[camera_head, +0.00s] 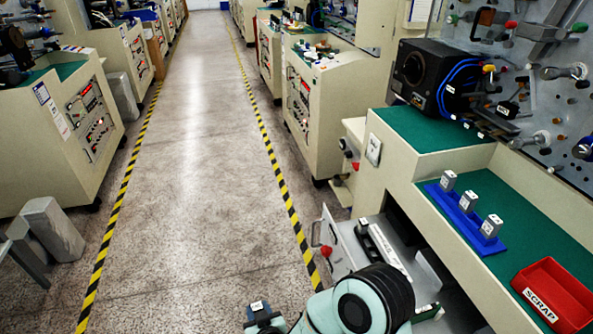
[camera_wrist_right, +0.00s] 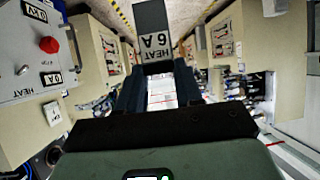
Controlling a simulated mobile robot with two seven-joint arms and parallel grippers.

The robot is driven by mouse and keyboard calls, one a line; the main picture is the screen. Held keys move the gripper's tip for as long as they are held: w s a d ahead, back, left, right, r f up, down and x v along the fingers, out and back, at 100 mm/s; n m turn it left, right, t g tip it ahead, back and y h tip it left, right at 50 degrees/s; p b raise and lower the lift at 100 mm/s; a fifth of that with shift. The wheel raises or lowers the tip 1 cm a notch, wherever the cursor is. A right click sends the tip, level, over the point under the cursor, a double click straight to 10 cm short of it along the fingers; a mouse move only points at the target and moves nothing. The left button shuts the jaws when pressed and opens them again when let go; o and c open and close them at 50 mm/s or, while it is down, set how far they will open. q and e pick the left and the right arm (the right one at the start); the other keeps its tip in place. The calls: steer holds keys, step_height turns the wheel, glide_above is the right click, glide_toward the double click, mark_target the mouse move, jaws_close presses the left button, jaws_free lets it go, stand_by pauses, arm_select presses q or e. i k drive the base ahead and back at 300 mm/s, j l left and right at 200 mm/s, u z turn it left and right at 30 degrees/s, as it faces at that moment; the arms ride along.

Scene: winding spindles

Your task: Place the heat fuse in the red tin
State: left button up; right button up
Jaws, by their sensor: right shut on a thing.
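The heat fuse, a dark grey block with a white label reading HEAT 6 A (camera_wrist_right: 154,42), is held between the dark fingers of my right gripper (camera_wrist_right: 158,82). In the head view its labelled end (camera_head: 258,306) shows at the bottom, above my right gripper (camera_head: 264,322), over the floor left of the bench. The red tin (camera_head: 540,277), an open red bin labelled SCRAP, sits on the green bench top at the lower right, well apart from the gripper. My left gripper is not in view.
A blue rack (camera_head: 470,228) with three grey labelled blocks stands behind the tin. A black device (camera_head: 428,72) with blue cables sits farther back. An open drawer (camera_head: 338,245) with a red knob juts out near my arm. The aisle floor (camera_head: 190,190) is clear.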

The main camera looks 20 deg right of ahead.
mark_target(551, 299)
steer(key=k+z, duration=0.15)
steer(key=k, duration=0.3)
steer(key=k+l+z, duration=0.2)
steer(key=k, duration=0.25)
